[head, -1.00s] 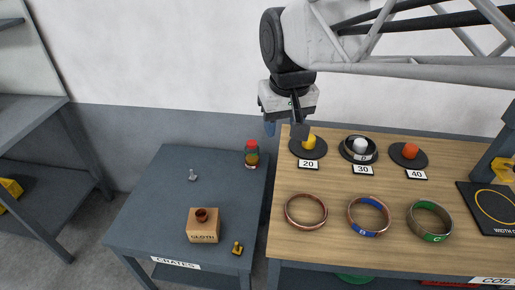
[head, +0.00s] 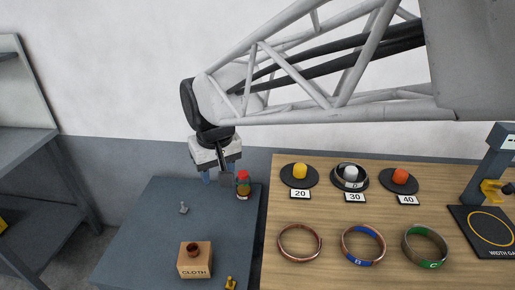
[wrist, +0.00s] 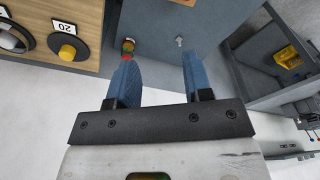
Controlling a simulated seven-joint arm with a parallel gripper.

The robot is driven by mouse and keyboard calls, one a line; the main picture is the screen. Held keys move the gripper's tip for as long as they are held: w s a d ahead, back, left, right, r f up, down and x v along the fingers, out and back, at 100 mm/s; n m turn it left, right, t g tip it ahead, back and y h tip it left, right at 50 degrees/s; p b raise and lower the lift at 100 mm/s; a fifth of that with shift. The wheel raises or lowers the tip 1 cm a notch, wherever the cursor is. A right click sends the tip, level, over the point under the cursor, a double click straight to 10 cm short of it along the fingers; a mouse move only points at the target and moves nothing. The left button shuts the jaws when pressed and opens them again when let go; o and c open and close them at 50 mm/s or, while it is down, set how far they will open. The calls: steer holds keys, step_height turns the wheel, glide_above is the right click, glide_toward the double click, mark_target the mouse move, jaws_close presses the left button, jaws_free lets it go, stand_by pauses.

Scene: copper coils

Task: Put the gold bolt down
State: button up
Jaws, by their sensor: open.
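The gold bolt (head: 231,283) stands on the grey crates table (head: 135,240) at its front edge, right of the cloth box, cut by the bottom of the head view. My gripper (head: 222,176) is high over the back of that table, near the red-capped bottle. In the wrist view my gripper (wrist: 158,68) has its two blue fingers wide apart, with nothing between them. The gold bolt does not show clearly in the wrist view.
The red-capped bottle (head: 243,186) stands at the table's back right. A small grey bolt (head: 183,208) and the cloth box (head: 195,261) are on the same table. The wooden bench (head: 340,220) at right holds several coils and pegs.

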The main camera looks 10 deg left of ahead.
glide_above(230, 278)
steer(key=f, duration=4.3)
steer(key=shift+s+d+f, duration=0.15)
steer(key=shift+s+d, duration=0.1)
steer(key=shift+s, duration=0.15)
steer(key=shift+w+a+f, duration=0.1)
steer(key=shift+w+f, duration=0.05)
steer(key=shift+f, duration=1.1)
steer(key=shift+w+a+f, duration=0.1)
steer(key=shift+w+f, duration=0.05)
steer(key=shift+f, duration=0.7)
steer(key=shift+w+a+f, duration=0.1)
steer(key=shift+w+f, duration=0.05)
steer(key=shift+f, duration=0.7)
steer(key=shift+w+a+f, duration=0.1)
steer(key=shift+w+f, duration=0.05)
steer(key=shift+f, duration=0.7)
jaws_close()
